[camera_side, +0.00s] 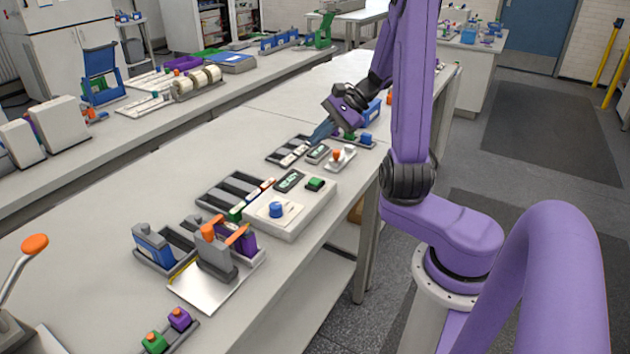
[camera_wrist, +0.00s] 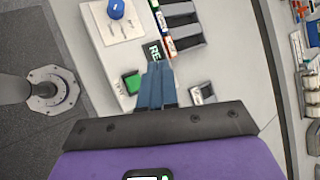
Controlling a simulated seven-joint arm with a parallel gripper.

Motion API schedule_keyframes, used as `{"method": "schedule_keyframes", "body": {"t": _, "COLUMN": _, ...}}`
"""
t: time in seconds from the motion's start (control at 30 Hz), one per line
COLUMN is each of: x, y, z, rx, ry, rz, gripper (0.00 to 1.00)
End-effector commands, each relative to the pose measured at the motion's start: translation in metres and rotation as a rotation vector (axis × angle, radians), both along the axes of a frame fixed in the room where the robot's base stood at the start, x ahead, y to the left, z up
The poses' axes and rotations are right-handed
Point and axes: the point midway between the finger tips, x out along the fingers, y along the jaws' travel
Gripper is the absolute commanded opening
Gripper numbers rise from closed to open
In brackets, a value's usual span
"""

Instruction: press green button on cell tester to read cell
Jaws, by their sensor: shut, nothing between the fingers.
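The cell tester (camera_side: 306,211) is a flat white box on the bench, left of my arm in the side view. It has a green button (camera_side: 315,184), a dark display (camera_side: 290,181) and a blue knob (camera_side: 277,210). In the wrist view the tester (camera_wrist: 100,40) is at upper left, with the green button (camera_wrist: 131,82) just left of my fingers and the display (camera_wrist: 153,50) beyond their tips. My gripper (camera_side: 318,137) is shut and empty, behind the tester in the side view. Its blue fingers also show in the wrist view (camera_wrist: 158,66), apart from the green button.
Dark slotted trays (camera_side: 232,190) sit left of the tester. A small white unit with an orange knob (camera_side: 337,154) and a small display box (camera_side: 318,152) are near my fingers. A clamp fixture (camera_side: 215,255) stands in front.

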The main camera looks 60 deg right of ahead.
Motion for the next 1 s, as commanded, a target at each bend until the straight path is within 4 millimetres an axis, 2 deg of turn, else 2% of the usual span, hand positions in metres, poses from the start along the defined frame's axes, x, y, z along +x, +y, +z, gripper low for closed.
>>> {"method": "schedule_keyframes", "body": {"t": 0.17, "x": 0.0, "y": 0.001, "z": -0.014, "rx": 0.005, "ry": 0.003, "rz": -0.001, "gripper": 0.0}}
{"method": "schedule_keyframes", "body": {"t": 0.63, "x": 0.0, "y": 0.001, "z": -0.07, "rx": 0.004, "ry": 0.003, "rz": 0.0, "gripper": 0.0}}
{"method": "schedule_keyframes", "body": {"t": 0.8, "x": 0.0, "y": 0.001, "z": -0.082, "rx": 0.003, "ry": 0.001, "rz": 0.0, "gripper": 0.0}}
{"method": "schedule_keyframes", "body": {"t": 1.0, "x": 0.0, "y": 0.0, "z": -0.087, "rx": 0.0, "ry": 0.001, "rz": 0.001, "gripper": 0.0}}
